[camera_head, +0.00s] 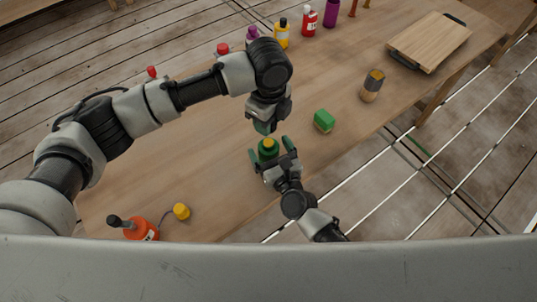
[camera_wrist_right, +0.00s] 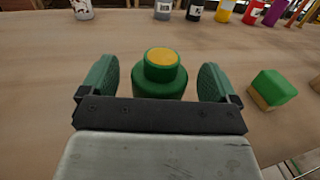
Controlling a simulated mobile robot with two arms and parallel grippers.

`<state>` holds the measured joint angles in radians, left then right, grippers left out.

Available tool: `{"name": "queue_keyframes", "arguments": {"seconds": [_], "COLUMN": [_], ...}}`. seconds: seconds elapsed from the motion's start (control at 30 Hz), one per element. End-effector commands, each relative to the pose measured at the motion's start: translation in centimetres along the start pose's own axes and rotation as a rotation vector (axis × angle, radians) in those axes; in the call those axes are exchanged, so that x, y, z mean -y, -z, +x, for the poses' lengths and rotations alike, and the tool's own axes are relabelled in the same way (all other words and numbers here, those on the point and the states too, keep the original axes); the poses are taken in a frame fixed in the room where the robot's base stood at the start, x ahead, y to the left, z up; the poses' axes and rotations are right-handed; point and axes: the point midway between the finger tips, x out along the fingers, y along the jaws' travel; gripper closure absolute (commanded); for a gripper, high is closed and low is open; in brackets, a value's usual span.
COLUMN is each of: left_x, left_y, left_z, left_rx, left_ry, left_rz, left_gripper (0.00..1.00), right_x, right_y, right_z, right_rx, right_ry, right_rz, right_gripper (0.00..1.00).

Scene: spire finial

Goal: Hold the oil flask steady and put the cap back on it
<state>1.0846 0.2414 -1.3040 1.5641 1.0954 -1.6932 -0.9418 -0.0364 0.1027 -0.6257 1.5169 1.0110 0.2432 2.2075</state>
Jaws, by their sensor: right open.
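A green flask (camera_head: 268,149) with a round yellow top stands upright near the table's front edge. In the right wrist view the flask (camera_wrist_right: 160,78) stands between my right fingers, with a gap on each side. My right gripper (camera_head: 271,152) is open around it. My left gripper (camera_head: 264,126) points down just behind and above the flask in the head view; its fingertips are small and partly hidden, so I cannot tell its opening. A yellow cap-like piece (camera_head: 181,211) lies on the table to the left, beside a dark cord. I cannot tell whether it belongs to the flask.
A green block (camera_head: 323,121) and a small jar (camera_head: 372,86) are to the right. A cutting board (camera_head: 430,41) lies at the far right. Several bottles line the back edge.

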Motion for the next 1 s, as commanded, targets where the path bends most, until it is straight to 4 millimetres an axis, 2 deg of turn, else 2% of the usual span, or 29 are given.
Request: {"name": "queue_keyframes", "arguments": {"seconds": [0.13,0.43,0.9,1.0], "left_x": [0.0,0.0,0.01,0.0], "left_y": [0.01,0.01,0.01,0.01], "left_z": [0.0,-0.01,-0.01,0.1], "left_rx": [0.0,0.0,0.0,0.0], "left_ry": [0.0,0.0,0.0,0.0], "left_rz": [0.0,0.0,0.0,0.0], "left_gripper": [0.82,0.82,0.82,0.82], "right_x": [0.01,0.0,0.01,0.01], "right_y": [-0.02,0.0,0.0,0.01], "right_z": [0.88,1.0,0.97,0.97], "right_rx": [0.0,-0.001,0.0,0.0], "right_ry": [0.0,0.0,0.0,0.0], "right_rz": [-0.001,-0.001,-0.001,-0.001], "right_gripper": [0.09,0.09,0.8,0.82]}}
